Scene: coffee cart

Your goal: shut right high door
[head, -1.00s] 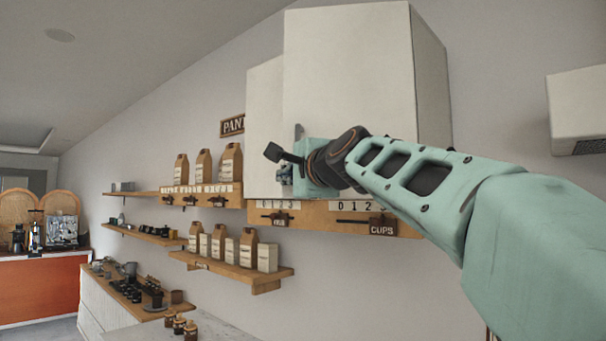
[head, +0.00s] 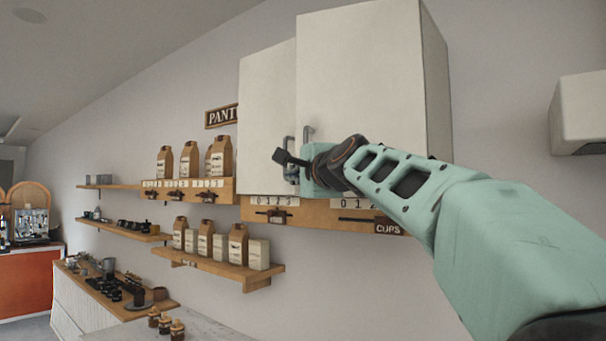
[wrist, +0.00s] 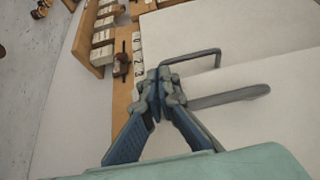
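The white high cabinet has two doors. The right high door (head: 362,85) stands forward of the left door (head: 266,120), its left edge out from the cabinet, so it looks partly open. Its grey bar handle (head: 308,134) is near its lower left edge; it also shows in the wrist view (wrist: 232,96). The left door's handle (head: 289,143) is beside it. My gripper (head: 284,158) is in front of the doors' lower inner edges, by the handles. In the wrist view its fingers (wrist: 158,84) meet at the tips, with nothing seen between them. Contact with the door is unclear.
A wooden rail with hooks and a cups sign (head: 390,227) runs under the cabinet. Shelves with paper bags (head: 218,156) are to the left. A white wall unit (head: 578,112) is at the far right. A counter with jars (head: 177,328) is below.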

